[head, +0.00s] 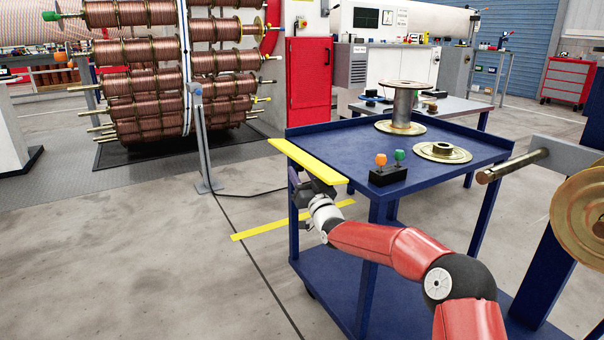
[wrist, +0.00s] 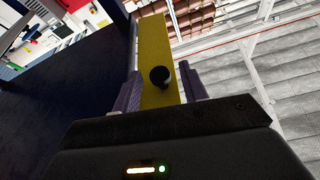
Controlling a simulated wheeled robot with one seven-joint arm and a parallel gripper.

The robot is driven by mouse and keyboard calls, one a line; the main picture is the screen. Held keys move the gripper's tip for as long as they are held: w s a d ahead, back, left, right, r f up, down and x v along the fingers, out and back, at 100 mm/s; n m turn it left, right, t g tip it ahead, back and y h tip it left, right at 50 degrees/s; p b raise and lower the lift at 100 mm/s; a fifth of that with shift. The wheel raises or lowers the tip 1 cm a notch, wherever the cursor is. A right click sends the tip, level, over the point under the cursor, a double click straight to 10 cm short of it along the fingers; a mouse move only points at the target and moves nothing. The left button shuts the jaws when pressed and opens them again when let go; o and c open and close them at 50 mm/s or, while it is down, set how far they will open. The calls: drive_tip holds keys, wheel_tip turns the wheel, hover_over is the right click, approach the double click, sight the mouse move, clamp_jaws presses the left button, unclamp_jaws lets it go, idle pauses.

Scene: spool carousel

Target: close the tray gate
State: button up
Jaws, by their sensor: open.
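The tray gate (head: 308,160) is a flat yellow bar along the left side of the blue cart's top tray (head: 345,140). It looks flat and level, projecting outward from the tray's edge. My gripper (head: 306,188) is just below and beside the gate in the head view, partly hidden by it. In the wrist view, the yellow gate (wrist: 155,45) runs up between my two open fingers, with a round black knob (wrist: 160,76) on it. My gripper (wrist: 161,88) is open around the knob; I cannot tell whether either finger touches it.
On the cart top are an empty spool (head: 405,105), a gold flange disc (head: 440,152) and a black block with orange and green knobs (head: 388,175). A spool carousel (head: 175,75) stands back left, a grey post (head: 203,140) before it. Floor left of the cart is open.

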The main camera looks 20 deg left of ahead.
drive_tip(key=shift+w+a+r, duration=0.1)
drive_tip(key=shift+w+a, duration=0.05)
drive_tip(key=c, duration=0.9)
